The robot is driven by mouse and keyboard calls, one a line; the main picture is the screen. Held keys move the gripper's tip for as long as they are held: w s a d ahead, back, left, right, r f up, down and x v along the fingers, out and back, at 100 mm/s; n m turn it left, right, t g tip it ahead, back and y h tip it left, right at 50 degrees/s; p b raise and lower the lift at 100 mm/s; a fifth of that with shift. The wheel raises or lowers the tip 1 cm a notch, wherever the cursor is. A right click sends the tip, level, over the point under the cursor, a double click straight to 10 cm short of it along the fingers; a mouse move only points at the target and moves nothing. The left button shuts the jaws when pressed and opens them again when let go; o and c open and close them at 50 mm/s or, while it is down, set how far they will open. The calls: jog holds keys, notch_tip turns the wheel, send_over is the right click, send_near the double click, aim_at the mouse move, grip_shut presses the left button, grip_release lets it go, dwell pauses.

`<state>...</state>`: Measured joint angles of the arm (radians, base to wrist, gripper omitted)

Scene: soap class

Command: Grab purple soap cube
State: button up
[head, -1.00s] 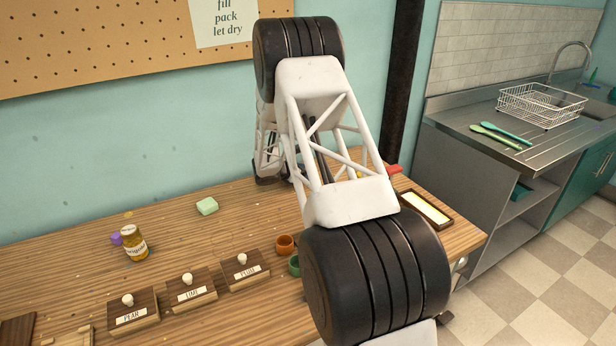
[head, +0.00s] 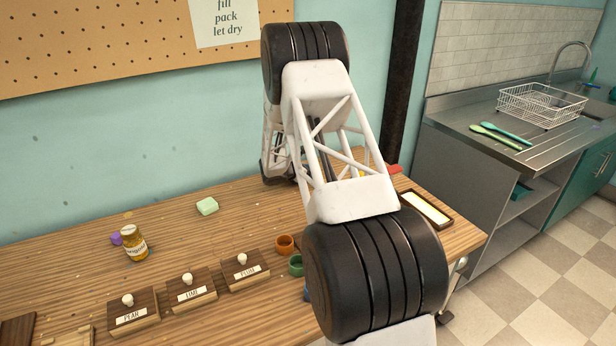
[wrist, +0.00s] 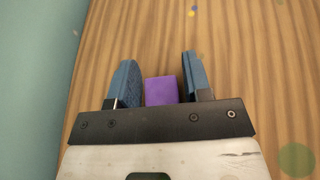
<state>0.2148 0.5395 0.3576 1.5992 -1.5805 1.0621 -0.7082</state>
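A purple soap cube (wrist: 162,90) shows in the wrist view, between the two blue finger pads of my gripper (wrist: 160,82). In the head view my arm hides the fingertips and this cube. A smaller purple piece (head: 116,238) lies beside a yellow jar (head: 133,243) on the wooden table; its exact shape is hard to tell.
A pale green soap block (head: 207,206) lies mid-table. Labelled wooden boxes for pear (head: 133,311), lime (head: 191,288) and plum (head: 244,271) stand in front. Orange (head: 284,244) and green (head: 296,264) cups are near my arm. A wall (wrist: 28,90) borders the wrist view's left.

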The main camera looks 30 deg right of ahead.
jog(key=c, duration=0.6)
jog(key=shift+r, duration=0.1)
jog(key=shift+r, duration=0.85)
jog(key=shift+s+r, duration=0.1)
jog(key=shift+r, duration=0.8)
jog(key=s+a, duration=0.2)
jog(key=s, duration=0.3)
jog(key=s+a+r, duration=0.1)
jog(key=s+a, duration=0.1)
jog(key=s, duration=0.2)
jog(key=s+a, duration=0.1)
jog(key=s, duration=0.4)
jog(key=shift+s+a+r, duration=0.15)
jog(key=shift+s+a, duration=0.2)
jog(key=shift+a, duration=0.05)
